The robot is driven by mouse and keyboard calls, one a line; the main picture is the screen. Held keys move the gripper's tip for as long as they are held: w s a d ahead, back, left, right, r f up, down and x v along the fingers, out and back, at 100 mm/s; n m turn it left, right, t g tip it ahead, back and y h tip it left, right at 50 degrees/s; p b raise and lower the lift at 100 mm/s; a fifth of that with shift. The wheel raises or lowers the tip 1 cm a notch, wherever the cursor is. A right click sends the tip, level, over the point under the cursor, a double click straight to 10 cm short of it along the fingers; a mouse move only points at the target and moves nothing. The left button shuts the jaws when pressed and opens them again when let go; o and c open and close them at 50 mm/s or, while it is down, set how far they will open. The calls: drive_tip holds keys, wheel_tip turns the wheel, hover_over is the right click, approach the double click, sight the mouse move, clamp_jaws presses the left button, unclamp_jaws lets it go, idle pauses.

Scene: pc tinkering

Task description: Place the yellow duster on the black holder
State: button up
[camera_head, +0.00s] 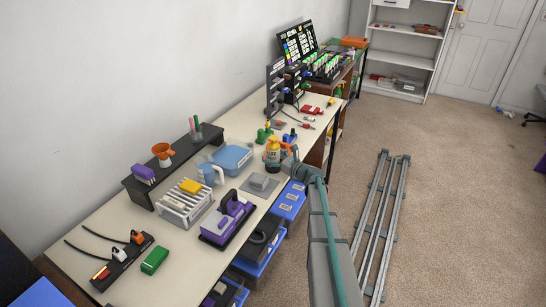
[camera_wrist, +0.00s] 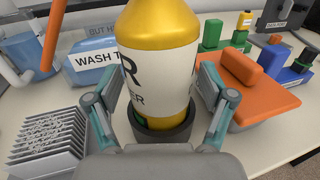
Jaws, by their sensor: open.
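The yellow duster (camera_wrist: 158,65) is a yellow bottle with a white label. It stands upright in the round black holder (camera_wrist: 162,132), whose rim shows around its base. The duster also shows in the head view (camera_head: 272,152) near the table's right edge. My gripper (camera_wrist: 163,100) is open, with one finger on each side of the duster's lower part. I cannot tell whether the fingers touch it. The top of the duster is cut off in the wrist view. In the head view my arm comes in from the lower right.
A grey finned block (camera_wrist: 45,140) stands left of the holder. An orange piece (camera_wrist: 262,85) lies close on the right. A blue tub (camera_head: 231,157) stands behind. Purple tool (camera_head: 230,215) and several small parts fill the table (camera_head: 185,255).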

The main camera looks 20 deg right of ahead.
drive_tip(key=b+v, duration=0.2)
drive_tip(key=v, duration=1)
